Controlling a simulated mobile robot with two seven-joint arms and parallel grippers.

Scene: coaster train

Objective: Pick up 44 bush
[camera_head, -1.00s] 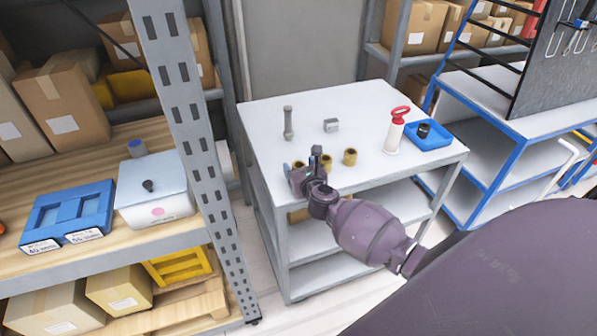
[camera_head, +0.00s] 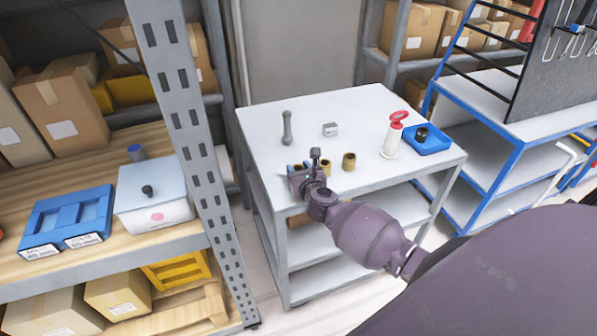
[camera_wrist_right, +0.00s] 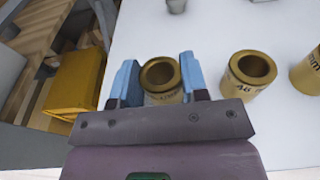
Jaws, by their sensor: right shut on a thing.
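My right gripper (camera_wrist_right: 157,82) has its two blue fingers on either side of a brass bush (camera_wrist_right: 163,97) and is shut on it. The bush is an upright hollow cylinder at the white table's near left edge; its marking is mostly hidden. In the head view my right gripper (camera_head: 302,174) largely covers this bush. A second brass bush (camera_wrist_right: 247,78), marked 46, stands to its right, apart from the fingers. A third bush (camera_wrist_right: 312,72) stands farther right, cut off by the frame edge. My left gripper is not in view.
The white table (camera_head: 360,112) also holds a grey pin (camera_head: 287,127), a small grey block (camera_head: 330,129), a white bottle with a red handle (camera_head: 392,139) and a blue tray (camera_head: 437,140). A shelf post (camera_head: 187,120) stands to the left.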

